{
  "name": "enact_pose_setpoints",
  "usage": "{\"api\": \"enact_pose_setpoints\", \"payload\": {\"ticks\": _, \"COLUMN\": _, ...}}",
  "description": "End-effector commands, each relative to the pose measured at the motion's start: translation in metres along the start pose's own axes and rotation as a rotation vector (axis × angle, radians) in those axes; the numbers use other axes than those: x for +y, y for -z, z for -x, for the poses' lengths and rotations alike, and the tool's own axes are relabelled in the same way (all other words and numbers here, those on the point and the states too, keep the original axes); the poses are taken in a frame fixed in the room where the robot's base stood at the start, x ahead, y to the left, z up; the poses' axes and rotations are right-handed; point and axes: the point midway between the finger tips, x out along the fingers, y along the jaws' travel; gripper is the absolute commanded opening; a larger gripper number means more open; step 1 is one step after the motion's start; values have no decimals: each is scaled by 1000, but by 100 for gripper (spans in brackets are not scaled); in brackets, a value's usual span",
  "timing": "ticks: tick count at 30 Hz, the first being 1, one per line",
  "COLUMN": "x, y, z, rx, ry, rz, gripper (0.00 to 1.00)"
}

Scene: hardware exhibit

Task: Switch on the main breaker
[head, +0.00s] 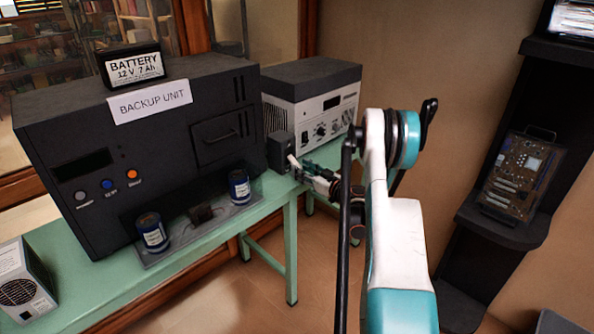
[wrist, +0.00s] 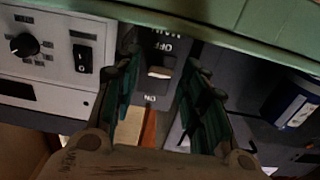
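The main breaker is a small dark box (head: 280,152) on the green bench, between the backup unit and the grey power supply. In the wrist view, which looks upside down, its dark face (wrist: 165,30) carries the words OFF and ON. A pale lever (wrist: 160,72) sticks out between those words; which setting it is in I cannot tell for sure. My gripper (wrist: 161,62) is open, with one teal finger on each side of the lever and a gap on both sides. In the head view my gripper (head: 312,175) is just right of the breaker; contact is not clear.
The backup unit (head: 60,130) stands left, with a battery (head: 133,66) on top and blue cans (head: 151,232) in front. The grey power supply (head: 325,112) is close behind. The green bench edge (head: 215,225) runs below. A dark shelf (head: 510,228) stands right.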

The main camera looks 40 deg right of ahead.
Motion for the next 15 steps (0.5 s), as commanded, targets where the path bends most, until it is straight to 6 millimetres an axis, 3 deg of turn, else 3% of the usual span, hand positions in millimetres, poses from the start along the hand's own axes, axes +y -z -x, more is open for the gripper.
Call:
{"api": "enact_pose_setpoints", "payload": {"ticks": 6, "x": 0, "y": -1, "z": -26, "rx": 0, "ry": 0, "rz": 0, "gripper": 40}}
{"api": "enact_pose_setpoints", "payload": {"ticks": 15, "x": 0, "y": 0, "z": -32, "rx": 0, "ry": 0, "rz": 0, "gripper": 40}}
